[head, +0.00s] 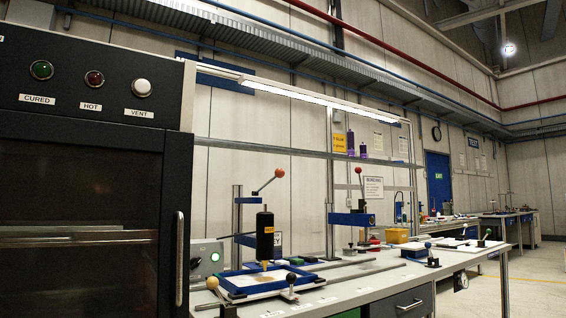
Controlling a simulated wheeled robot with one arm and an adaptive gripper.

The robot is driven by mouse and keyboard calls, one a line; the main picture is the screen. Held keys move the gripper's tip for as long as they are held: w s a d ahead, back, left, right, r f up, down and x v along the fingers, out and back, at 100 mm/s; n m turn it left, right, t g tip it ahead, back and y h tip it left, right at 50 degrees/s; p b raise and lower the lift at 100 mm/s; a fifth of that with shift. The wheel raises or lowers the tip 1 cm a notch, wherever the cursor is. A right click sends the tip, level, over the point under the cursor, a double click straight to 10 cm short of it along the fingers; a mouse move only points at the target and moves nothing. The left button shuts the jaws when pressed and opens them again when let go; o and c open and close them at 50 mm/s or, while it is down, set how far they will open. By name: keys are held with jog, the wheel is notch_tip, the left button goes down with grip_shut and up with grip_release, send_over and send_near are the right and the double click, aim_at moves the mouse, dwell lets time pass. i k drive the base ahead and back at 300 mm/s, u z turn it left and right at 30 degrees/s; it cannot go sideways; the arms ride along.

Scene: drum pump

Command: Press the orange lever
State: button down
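A lever with a light orange ball knob (212,283) stands at the front left corner of a blue-framed tray (237,290) on the workbench. Its lower part is partly cut off by the bench edge and the dark cabinet beside it. A second lever, with an orange-red ball (280,173) on a tilted rod, belongs to a press stand further back. I cannot tell for certain which of these is the orange lever. My gripper is not in view.
A dark oven cabinet (80,190) with a vertical handle fills the left. A black-knobbed lever (291,279) stands at the tray's front right. A black cylinder (265,236) with a yellow tip hangs over the tray. Blue-knobbed (428,245) and green-knobbed (489,231) levers stand further right.

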aim_at(279, 172)
jog(key=k, duration=0.65)
jog(key=z, duration=0.3)
jog(key=i, duration=1.2)
jog(key=u, duration=0.95)
jog(key=i, duration=0.45)
jog(key=u, duration=0.5)
